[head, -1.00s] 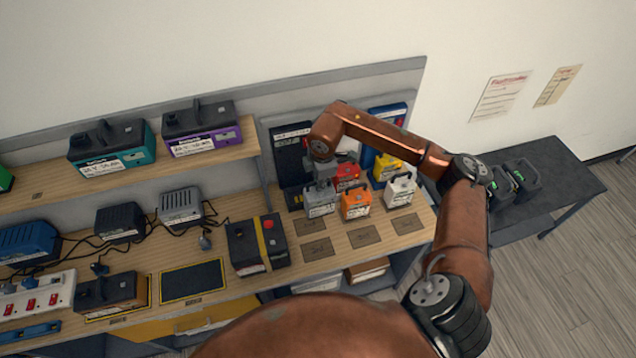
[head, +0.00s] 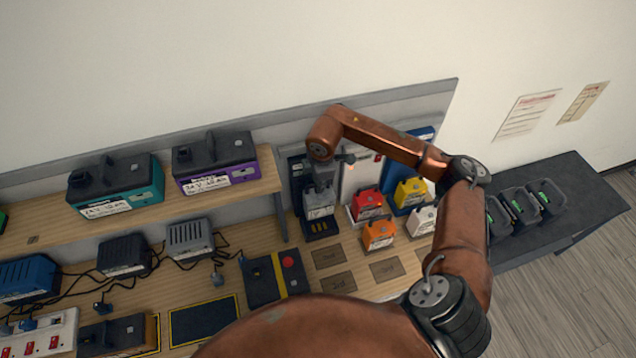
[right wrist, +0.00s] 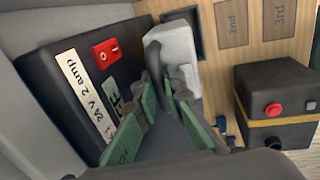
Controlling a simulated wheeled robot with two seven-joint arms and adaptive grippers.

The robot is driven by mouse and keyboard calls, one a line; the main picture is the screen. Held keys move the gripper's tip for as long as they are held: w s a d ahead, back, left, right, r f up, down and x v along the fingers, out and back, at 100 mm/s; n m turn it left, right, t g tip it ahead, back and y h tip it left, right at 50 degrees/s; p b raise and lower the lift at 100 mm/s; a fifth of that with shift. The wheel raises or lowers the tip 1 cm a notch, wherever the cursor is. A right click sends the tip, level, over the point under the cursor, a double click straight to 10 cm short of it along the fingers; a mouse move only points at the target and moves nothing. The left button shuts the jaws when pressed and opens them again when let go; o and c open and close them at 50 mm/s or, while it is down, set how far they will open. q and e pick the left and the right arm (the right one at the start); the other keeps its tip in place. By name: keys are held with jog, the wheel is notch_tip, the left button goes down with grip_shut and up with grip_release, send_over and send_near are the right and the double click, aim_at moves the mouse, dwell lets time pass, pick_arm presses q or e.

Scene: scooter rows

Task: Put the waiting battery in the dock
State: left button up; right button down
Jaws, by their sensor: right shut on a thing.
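The grey battery (head: 319,211) with a dark handle is in my right gripper (head: 320,184), which is shut on its handle. It is upright, over the base of the black dock (head: 297,172) at the left end of the charger row. The yellow contacts at the dock's front show just below it; I cannot tell whether it touches the base. In the right wrist view the fingers (right wrist: 160,95) close on the handle of the grey battery (right wrist: 181,50), beside the dock's labelled black face (right wrist: 70,85) with its red switch. My left gripper is out of view.
A red battery (head: 367,206) and a yellow battery (head: 410,191) stand in the neighbouring chargers. An orange battery (head: 378,236) and a white one (head: 421,222) stand in front. A black box with a red button (head: 262,280) is to the left. Marked wooden spots (head: 338,282) are empty.

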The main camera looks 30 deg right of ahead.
aim_at(318, 194)
jog(key=shift+w+f+b, duration=0.1)
jog(key=shift+f+b, duration=0.25)
jog(key=shift+f, duration=0.45)
notch_tip(318, 194, down, 2)
jog(key=shift+f+b, duration=0.15)
jog(key=shift+b, duration=0.5)
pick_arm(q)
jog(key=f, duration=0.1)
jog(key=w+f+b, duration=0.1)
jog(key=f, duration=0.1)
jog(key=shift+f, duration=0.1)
pick_arm(e)
jog(key=shift+f, duration=0.9)
pick_arm(q)
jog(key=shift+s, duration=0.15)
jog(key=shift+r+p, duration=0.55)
jog(key=shift+p, duration=0.05)
pick_arm(e)
jog(key=shift+s+a+g, duration=0.2)
jog(key=shift+s+g, duration=0.3)
jog(key=shift+s, duration=0.25)
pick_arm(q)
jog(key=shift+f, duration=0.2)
pick_arm(e)
jog(key=shift+w+d, duration=0.15)
jog(key=shift+w, duration=0.5)
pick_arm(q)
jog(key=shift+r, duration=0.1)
